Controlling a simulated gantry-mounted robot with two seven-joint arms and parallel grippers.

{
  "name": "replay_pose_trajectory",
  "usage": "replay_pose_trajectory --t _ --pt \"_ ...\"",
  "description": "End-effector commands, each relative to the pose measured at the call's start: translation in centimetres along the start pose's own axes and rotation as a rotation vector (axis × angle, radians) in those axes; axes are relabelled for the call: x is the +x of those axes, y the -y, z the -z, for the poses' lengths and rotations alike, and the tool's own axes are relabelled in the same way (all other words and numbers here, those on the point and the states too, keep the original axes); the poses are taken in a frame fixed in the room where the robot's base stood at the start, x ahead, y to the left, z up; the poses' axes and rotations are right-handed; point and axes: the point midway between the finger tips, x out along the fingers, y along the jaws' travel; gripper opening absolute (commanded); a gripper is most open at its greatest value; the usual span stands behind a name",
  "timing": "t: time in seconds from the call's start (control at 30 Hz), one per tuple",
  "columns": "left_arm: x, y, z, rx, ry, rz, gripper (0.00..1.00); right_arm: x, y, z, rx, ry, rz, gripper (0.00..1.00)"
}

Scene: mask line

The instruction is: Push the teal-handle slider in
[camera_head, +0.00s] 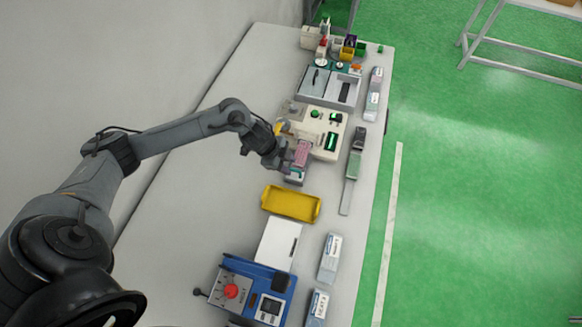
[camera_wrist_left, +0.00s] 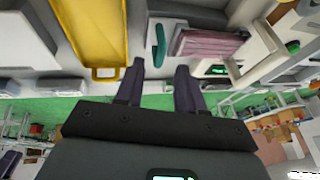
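The teal handle (camera_wrist_left: 158,45) shows in the left wrist view as a slim upright bar on a pale grey slider tray. A stack of pink sheets (camera_wrist_left: 205,43) lies beside it to the right; in the head view the pink stack (camera_head: 302,153) sits at the near side of a cream machine (camera_head: 326,128). My left gripper (camera_wrist_left: 160,68) has its two dark fingers apart with nothing visible between them. The teal handle appears just beyond the gap, and I cannot tell if they touch. In the head view my left gripper (camera_head: 284,164) partly hides the slider. My right gripper is not in view.
A yellow tray (camera_head: 291,203) lies on the table near the gripper; a white box (camera_head: 278,243) and blue machine (camera_head: 250,290) stand closer. Packs line the right edge. The table's left side is clear.

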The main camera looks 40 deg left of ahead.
Motion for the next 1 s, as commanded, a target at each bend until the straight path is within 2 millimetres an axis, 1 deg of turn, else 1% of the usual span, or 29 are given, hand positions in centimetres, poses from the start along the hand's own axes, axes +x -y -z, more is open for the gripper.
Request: replay_pose_trajectory --t 0.03,0.1,0.23,0.4,0.67,0.9,1.0 --pt "0.8 -0.1 0.0 -0.001 -0.001 -0.001 0.38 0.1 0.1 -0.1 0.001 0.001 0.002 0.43" --pt "1.6 0.0 0.0 -0.002 0.000 0.001 0.38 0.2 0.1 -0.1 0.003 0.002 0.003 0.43" --pt "2.7 0.0 0.0 -0.001 0.000 0.000 0.38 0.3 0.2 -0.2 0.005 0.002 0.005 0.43" --pt "3.3 0.0 0.1 0.001 0.000 0.002 0.38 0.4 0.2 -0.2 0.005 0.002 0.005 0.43" --pt "3.4 0.0 0.0 0.001 0.000 0.001 0.38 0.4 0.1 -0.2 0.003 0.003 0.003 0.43" --pt "3.4 0.0 0.0 0.001 0.000 0.001 0.01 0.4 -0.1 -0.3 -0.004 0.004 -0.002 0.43" --pt "3.4 0.0 0.0 0.001 0.000 0.001 0.00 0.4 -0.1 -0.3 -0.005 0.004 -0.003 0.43"
